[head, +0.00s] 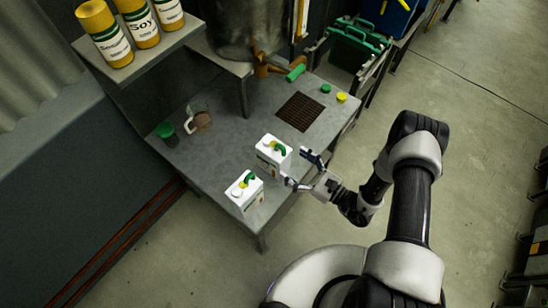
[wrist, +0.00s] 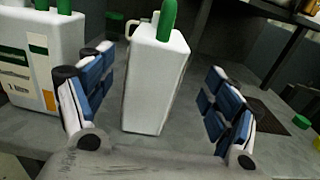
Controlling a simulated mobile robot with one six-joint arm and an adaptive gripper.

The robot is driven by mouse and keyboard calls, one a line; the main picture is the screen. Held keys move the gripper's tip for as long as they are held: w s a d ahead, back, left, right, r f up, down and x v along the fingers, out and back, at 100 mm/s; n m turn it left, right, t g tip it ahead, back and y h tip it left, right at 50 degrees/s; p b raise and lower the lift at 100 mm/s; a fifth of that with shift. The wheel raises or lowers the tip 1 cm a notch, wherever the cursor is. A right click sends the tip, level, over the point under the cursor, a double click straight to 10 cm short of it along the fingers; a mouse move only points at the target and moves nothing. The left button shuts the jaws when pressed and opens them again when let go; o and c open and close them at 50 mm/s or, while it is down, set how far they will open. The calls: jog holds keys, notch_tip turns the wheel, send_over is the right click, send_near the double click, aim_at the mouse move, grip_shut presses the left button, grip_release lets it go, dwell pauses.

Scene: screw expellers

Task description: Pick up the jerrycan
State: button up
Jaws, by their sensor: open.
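Two white jerrycans with green handles stand upright on the grey metal table. One jerrycan (head: 273,152) is at the middle of the table's near side; the other jerrycan (head: 245,190) is nearer the front corner, to its lower left. My gripper (head: 298,170) is open beside the first jerrycan, on its right. In the wrist view this jerrycan (wrist: 155,80) stands beyond and between the two spread blue-padded fingers, with nothing gripped. The other jerrycan (wrist: 42,65), with a green and yellow label, is outside the left finger. I cannot tell whether the left finger touches it.
A shelf (head: 140,50) with yellow canisters overhangs at upper left. Open floor lies right.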

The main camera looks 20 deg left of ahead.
aim_at(287, 160)
jog(key=x, duration=0.3)
jog(key=shift+a, duration=0.1)
jog(key=shift+s+f+b+x, duration=0.1)
jog(key=shift+b+x, duration=0.2)
jog(key=shift+x, duration=1.05)
jog(key=shift+s+f+b+x, duration=0.15)
jog(key=shift+b+x, duration=0.15)
jog(key=shift+x, duration=1.05)
jog(key=shift+c, duration=0.3)
jog(key=c, duration=1.6)
jog(key=shift+r, duration=0.1)
jog(key=shift+c, duration=0.3)
jog(key=shift+r, duration=0.1)
